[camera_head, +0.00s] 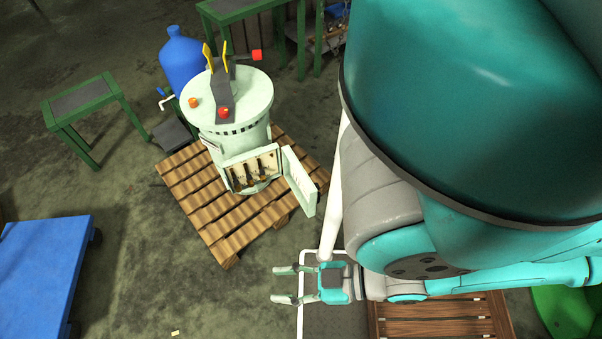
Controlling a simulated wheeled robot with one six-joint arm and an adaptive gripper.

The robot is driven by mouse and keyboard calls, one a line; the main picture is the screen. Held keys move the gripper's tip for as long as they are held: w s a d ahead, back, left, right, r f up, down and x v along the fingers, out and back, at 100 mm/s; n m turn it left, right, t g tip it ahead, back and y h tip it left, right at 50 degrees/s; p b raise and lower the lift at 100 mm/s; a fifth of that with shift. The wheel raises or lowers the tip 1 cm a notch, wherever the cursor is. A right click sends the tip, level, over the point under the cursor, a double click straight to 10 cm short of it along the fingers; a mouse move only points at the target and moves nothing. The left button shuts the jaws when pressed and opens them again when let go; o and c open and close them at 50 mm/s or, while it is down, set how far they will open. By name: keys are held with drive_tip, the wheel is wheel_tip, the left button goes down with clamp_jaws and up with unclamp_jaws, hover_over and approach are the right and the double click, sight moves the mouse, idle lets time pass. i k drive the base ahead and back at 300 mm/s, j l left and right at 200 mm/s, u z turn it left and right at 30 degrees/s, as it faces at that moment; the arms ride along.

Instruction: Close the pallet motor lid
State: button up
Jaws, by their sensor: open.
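A pale green motor (233,133) stands upright on a wooden pallet (215,221). The box on its front is open and shows dark parts inside (255,172). Its lid (299,181) is swung out to the right side of the box. My gripper (284,285) is open and empty, below and to the right of the pallet in the picture. Its fingers point left. It is apart from the lid, with a clear gap between them.
A blue platform (40,270) is at the lower left. Another wooden pallet (440,318) lies at the bottom right.

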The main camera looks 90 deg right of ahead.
sight(304, 188)
drive_tip(key=k+l+u, duration=0.15)
drive_tip(key=k+l, duration=0.25)
drive_tip(key=l, duration=0.25)
drive_tip(key=k+l+u, duration=0.1)
drive_tip(key=k+l, duration=0.3)
drive_tip(key=l, duration=0.25)
drive_tip(key=k+l+u, duration=0.15)
drive_tip(key=k+l, duration=1)
drive_tip(key=l, duration=0.25)
drive_tip(key=k+l, duration=0.3)
drive_tip(key=l, duration=0.15)
drive_tip(key=i+l+u, duration=0.4)
drive_tip(key=k+j, duration=0.05)
drive_tip(key=k, duration=0.05)
